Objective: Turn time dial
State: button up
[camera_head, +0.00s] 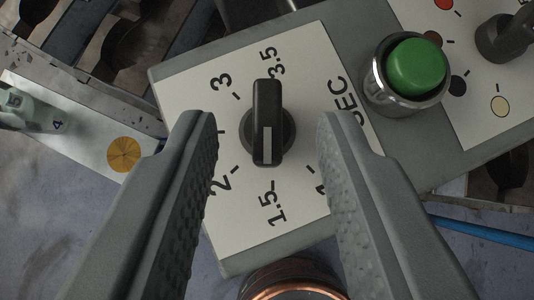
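The time dial (267,122) is a black knob with a raised bar and a pale pointer mark. It sits on a white plate (240,85) printed with numbers from 1 to 3.5 and "SEC". The bar runs up and down in the picture, and the pale mark is at its lower end, towards the 1.5. My gripper (268,130) is open, with one finger on each side of the dial. Gaps show between both fingers and the knob, and nothing is between them but the dial. The fingers hide parts of the plate's printing.
A green push button (415,67) in a metal ring stands to the right of the dial. A second black knob (503,38) is at the top right. A copper-rimmed round part (295,285) is below. A blue cable (485,233) runs at the right.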

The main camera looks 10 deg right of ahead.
jog(key=v, duration=1.5)
jog(key=shift+s+r, duration=0.15)
jog(key=shift+s, duration=0.05)
